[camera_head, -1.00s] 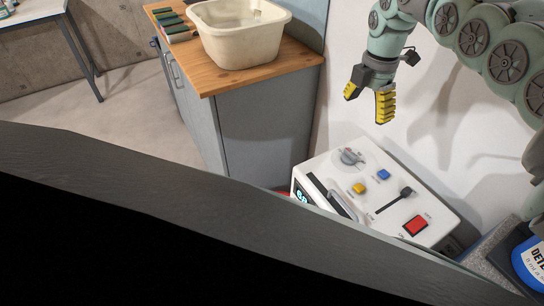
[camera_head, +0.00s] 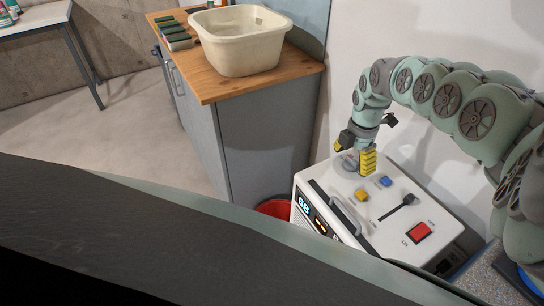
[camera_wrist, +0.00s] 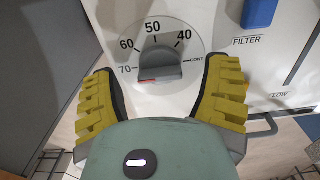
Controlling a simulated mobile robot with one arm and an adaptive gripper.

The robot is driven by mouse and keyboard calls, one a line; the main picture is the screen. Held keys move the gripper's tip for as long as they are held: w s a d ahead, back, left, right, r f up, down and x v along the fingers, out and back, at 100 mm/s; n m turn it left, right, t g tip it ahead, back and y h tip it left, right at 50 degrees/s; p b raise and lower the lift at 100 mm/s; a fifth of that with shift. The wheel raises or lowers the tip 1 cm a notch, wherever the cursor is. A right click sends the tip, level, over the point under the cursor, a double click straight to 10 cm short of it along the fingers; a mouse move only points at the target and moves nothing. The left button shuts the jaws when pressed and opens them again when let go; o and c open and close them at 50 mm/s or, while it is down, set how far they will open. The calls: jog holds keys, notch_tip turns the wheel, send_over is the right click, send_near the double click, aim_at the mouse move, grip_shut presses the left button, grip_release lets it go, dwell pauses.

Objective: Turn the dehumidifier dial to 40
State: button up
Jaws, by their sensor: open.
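The white dehumidifier (camera_head: 322,190) stands on the floor by the wall, its control panel on top. Its grey dial (camera_wrist: 160,63) is in the wrist view, with marks 70, 60, 50, 40 and CONT around it. A red strip shows on the knob's near side, toward the lower left; I cannot tell which mark it is set to. My gripper (camera_head: 357,154) is over the dial's corner of the panel. Its yellow fingers are open, one on each side of the dial in the wrist view, with gaps to the knob. In the head view the gripper partly hides the dial.
The panel also carries a yellow button (camera_head: 361,194), a blue button (camera_head: 385,181), a black slider (camera_head: 409,199) and a red switch (camera_head: 419,231). A handle (camera_head: 345,213) and a lit display (camera_head: 303,206) are at the front. A grey cabinet (camera_head: 262,130) with a basin (camera_head: 241,55) stands to the left.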

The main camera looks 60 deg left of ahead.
jog(key=shift+s, duration=0.1)
jog(key=shift+c, duration=0.3)
jog(key=c, duration=1.1)
jog(key=shift+c, duration=0.2)
